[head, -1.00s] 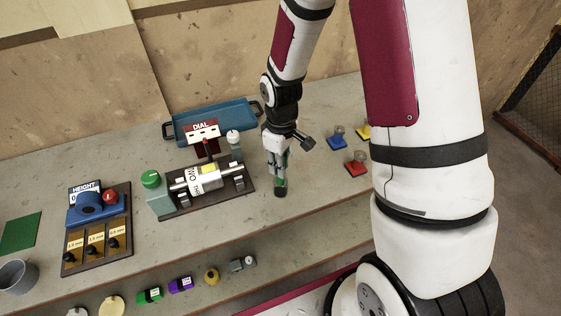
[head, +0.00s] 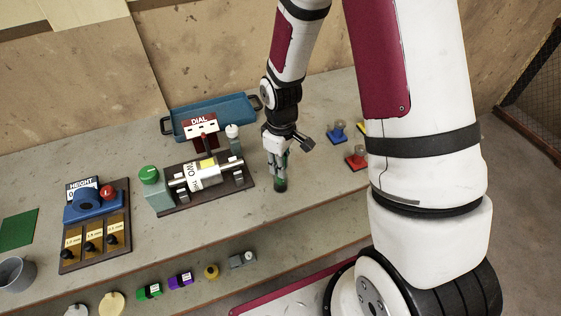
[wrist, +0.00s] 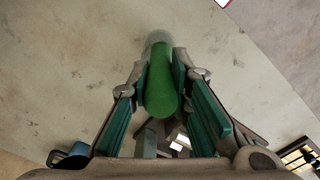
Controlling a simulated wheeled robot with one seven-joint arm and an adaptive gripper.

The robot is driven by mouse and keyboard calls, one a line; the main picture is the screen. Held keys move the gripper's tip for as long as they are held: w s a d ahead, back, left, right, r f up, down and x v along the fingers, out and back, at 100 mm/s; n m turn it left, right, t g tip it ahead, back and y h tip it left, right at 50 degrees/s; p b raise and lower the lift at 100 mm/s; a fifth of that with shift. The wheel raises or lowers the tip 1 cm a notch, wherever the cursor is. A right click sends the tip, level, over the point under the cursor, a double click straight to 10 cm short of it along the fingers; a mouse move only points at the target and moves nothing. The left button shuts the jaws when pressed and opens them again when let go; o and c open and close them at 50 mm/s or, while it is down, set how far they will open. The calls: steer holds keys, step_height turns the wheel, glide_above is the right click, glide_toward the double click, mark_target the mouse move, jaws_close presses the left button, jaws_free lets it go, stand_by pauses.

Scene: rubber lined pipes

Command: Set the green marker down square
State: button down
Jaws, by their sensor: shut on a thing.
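The green marker (wrist: 161,88) is a rounded green piece with a pale grey end, held between the two teal-padded fingers in the wrist view. My gripper (head: 279,172) is shut on it and points down over the bench, right of the dial fixture. In the head view the green marker (head: 281,186) shows as a small dark green end below the fingertips, at or just above the bench top. I cannot tell whether it touches the bench or sits level. The fingers hide part of it.
The dial fixture (head: 205,176) stands just left of my gripper, with a blue tray (head: 214,117) behind it. Blue (head: 337,133) and red (head: 356,158) markers stand to the right. The bench (head: 310,190) around the held marker is clear, with its front edge nearby.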

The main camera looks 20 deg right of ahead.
steer(key=shift+f, duration=0.6)
steer(key=c, duration=1.4)
jaws_free()
step_height(320, 180, up, 13)
steer(key=shift+f, duration=0.2)
steer(key=s+r+m+t, duration=0.5)
steer(key=s+r+m, duration=0.2)
steer(key=s+r, duration=1)
steer(key=shift+r+t, duration=0.3)
steer(key=shift+r, duration=1.85)
